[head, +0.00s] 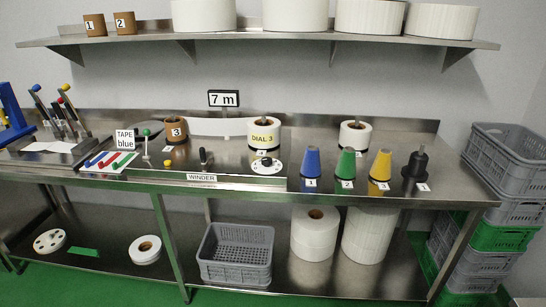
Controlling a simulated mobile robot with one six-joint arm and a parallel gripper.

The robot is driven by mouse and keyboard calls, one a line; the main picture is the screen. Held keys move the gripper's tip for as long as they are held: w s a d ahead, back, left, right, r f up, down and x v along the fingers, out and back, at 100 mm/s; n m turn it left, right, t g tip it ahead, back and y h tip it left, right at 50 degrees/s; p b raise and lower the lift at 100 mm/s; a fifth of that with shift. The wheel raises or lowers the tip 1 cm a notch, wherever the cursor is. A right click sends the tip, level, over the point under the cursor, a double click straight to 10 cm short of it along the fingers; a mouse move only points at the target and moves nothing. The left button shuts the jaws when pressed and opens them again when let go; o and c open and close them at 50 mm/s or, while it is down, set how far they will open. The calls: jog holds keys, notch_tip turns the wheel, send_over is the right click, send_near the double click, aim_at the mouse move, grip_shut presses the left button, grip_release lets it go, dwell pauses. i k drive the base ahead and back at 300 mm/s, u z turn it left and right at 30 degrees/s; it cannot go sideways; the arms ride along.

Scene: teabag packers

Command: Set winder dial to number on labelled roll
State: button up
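The winder dial (267,167) is a white disc with a black knob and dark dots, at the table's front edge, right of the WINDER sign (201,177). Its numbers are too small to read, so its setting cannot be told. Behind it a white roll (264,128) stands on the table with a yellow label reading "DIAL 3" (264,138). A small white card (263,153) is on the roll's front below the label. My gripper is not in view.
A black lever (204,158) stands left of the dial. Blue, green and yellow cones (310,163) and a black post (415,165) stand to its right. A green-knobbed lever (146,147) and a brown roll marked 3 (175,130) are left. A "7 m" sign (223,98) is behind.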

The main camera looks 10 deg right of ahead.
aim_at(266, 162)
jog(key=z, duration=0.45)
jog(key=k, duration=1.05)
jog(key=u, duration=1.25)
jog(key=i, duration=1)
jog(key=u, duration=0.05)
